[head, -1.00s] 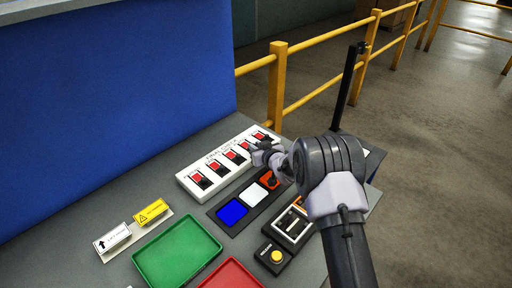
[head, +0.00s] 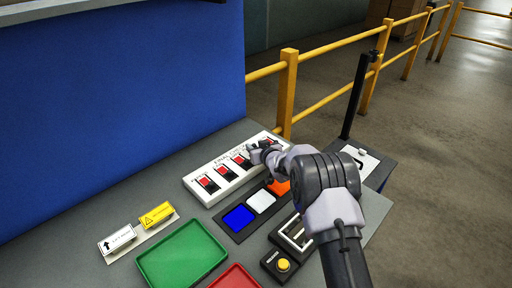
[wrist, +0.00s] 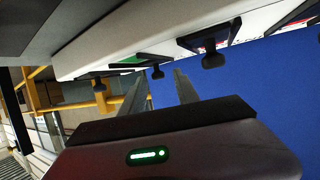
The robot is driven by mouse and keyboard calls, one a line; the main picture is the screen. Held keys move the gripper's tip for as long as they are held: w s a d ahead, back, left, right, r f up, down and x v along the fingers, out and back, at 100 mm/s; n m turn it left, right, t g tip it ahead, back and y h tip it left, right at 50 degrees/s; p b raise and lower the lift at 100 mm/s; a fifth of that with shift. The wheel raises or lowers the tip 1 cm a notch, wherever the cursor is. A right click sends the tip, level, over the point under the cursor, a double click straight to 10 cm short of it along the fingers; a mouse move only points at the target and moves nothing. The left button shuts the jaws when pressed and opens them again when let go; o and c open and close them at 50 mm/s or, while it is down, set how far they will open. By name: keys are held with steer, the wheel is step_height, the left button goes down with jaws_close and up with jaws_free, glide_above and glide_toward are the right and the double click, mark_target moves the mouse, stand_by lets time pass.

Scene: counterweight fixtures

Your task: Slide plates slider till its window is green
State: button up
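The slider panel (head: 213,192) is a long white box with a row of red windows and black slider knobs. A green window (wrist: 130,60) shows beside that knob. Another black knob (wrist: 212,59) is to the right.
Blue, white and orange squares (head: 261,201) lie in front of the panel. A green tray (head: 183,254), a red tray (head: 236,277) and a yellow button box (head: 283,265) are nearer. A blue wall (head: 120,100) stands behind; yellow railings (head: 288,90) are beyond.

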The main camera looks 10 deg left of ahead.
steer(key=shift+s+r, duration=0.1)
steer(key=p+v, duration=0.3)
steer(key=v, duration=1.4)
steer(key=shift+r, duration=0.1)
steer(key=s+d+r+m+g+h+b, duration=0.25)
steer(key=s+d+r+m+h, duration=0.35)
steer(key=s+d+r, duration=0.7)
steer(key=s+m+g+y+b, duration=0.1)
steer(key=s+m+g+b, duration=0.1)
steer(key=s, duration=2.3)
steer(key=shift+s+d+f+m+g, duration=0.2)
steer(key=shift+m+g, duration=0.55)
steer(key=shift+m, duration=0.45)
